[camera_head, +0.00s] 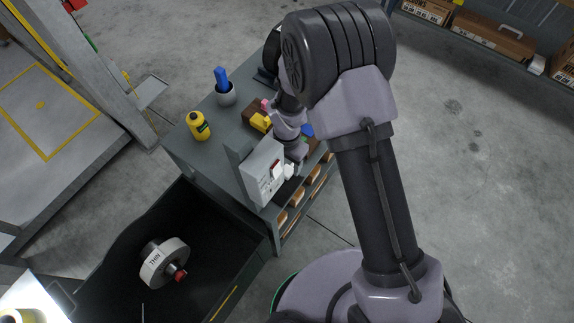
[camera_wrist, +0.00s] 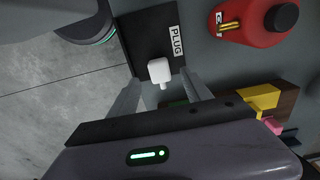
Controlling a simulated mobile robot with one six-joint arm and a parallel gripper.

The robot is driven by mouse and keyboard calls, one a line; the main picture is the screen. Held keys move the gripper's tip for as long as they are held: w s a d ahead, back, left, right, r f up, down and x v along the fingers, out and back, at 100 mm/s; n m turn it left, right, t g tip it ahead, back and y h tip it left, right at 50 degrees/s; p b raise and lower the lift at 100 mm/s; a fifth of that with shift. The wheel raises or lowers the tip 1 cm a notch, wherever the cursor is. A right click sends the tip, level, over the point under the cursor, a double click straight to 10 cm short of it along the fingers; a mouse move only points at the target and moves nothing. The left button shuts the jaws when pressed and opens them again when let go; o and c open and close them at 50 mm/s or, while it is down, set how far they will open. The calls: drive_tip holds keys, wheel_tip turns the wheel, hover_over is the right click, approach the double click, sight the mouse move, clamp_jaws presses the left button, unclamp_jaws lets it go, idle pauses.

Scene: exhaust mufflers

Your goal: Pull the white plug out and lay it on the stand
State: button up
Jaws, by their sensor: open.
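The white plug (camera_wrist: 159,70) shows in the wrist view against the near end of a black stand (camera_wrist: 148,38) labelled PLUG. It appears to rest there, though I cannot be sure it touches. A small white stub on it points toward my gripper (camera_wrist: 160,82). The grey fingers are open, one on either side of the plug, with visible gaps. In the head view, a small white shape (camera_head: 289,171) that looks like the plug is beside a light grey box (camera_head: 259,172) with a red part; my arm partly hides this area.
A red canister (camera_wrist: 255,20) lies right of the stand. A yellow and brown object (camera_wrist: 268,98) is further right. A black bin (camera_head: 205,235) holds a muffler (camera_head: 163,263).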

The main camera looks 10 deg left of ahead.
wheel_tip(320, 180, up, 13)
drive_tip(key=p, duration=0.3)
drive_tip(key=shift+r, duration=0.2)
drive_tip(key=d+r+t+y+b, duration=0.1)
drive_tip(key=d+r+b, duration=0.1)
drive_tip(key=d+r, duration=0.7)
drive_tip(key=s+d+r+t+y+b, duration=0.1)
drive_tip(key=s+d+r+t+b, duration=0.2)
drive_tip(key=s+d+r, duration=0.7)
drive_tip(key=s+r+t, duration=0.1)
drive_tip(key=s+r, duration=0.1)
drive_tip(key=s, duration=0.2)
drive_tip(key=shift+s+d+r+t+b, duration=0.25)
drive_tip(key=shift+s+d+t+b, duration=0.05)
drive_tip(key=shift+s+t, duration=0.1)
drive_tip(key=shift+w, duration=0.1)
